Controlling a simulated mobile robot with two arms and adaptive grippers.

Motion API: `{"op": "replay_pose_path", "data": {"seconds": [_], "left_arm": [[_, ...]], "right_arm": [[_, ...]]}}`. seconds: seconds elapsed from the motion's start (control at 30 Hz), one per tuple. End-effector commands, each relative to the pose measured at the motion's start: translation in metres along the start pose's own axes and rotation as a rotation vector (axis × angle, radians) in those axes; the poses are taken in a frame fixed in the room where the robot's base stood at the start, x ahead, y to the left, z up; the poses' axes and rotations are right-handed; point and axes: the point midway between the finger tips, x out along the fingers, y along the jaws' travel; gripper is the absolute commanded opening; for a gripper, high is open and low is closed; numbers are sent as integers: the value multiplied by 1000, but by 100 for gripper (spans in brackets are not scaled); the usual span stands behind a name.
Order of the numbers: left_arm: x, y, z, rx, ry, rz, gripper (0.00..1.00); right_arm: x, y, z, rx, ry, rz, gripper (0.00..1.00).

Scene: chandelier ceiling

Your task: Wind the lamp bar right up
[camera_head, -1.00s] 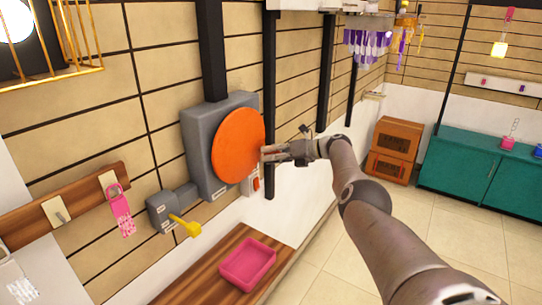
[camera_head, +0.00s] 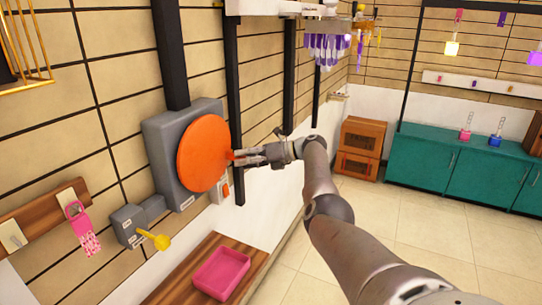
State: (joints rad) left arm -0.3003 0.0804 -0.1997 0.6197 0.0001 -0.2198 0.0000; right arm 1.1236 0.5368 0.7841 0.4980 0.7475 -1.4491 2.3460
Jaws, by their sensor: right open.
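A large orange disc (camera_head: 202,155) is mounted on a grey wall box (camera_head: 160,150). My right gripper (camera_head: 240,157) is open at the disc's right edge, with a small orange piece showing at its fingertips. I cannot tell whether the fingers touch it. A white bar (camera_head: 275,7), perhaps the lamp bar, runs along the top, cut off by the picture edge. Purple and white pieces (camera_head: 326,48) hang beyond it. A smaller grey box (camera_head: 129,222) with a yellow handle (camera_head: 153,239) is on the wall at lower left. My left gripper is not in view.
A pink tray (camera_head: 221,273) lies on a wooden bench (camera_head: 180,288) below the disc. A small box with an orange switch (camera_head: 223,190) is just below my right gripper. Teal cabinets (camera_head: 440,160) and a wooden crate (camera_head: 360,150) stand farther back. The tiled floor between is clear.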

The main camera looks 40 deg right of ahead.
Motion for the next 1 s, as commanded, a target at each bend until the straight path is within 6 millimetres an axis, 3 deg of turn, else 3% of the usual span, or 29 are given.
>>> {"op": "replay_pose_path", "data": {"seconds": [0.3, 0.5, 1.0], "left_arm": [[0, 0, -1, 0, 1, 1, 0], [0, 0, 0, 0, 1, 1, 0], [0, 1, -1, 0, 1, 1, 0]], "right_arm": [[-57, -2, 0, -1, -2, -5, 44], [-84, -1, 0, 0, 1, -3, 44], [-92, -1, 0, 1, 1, -2, 44]]}}
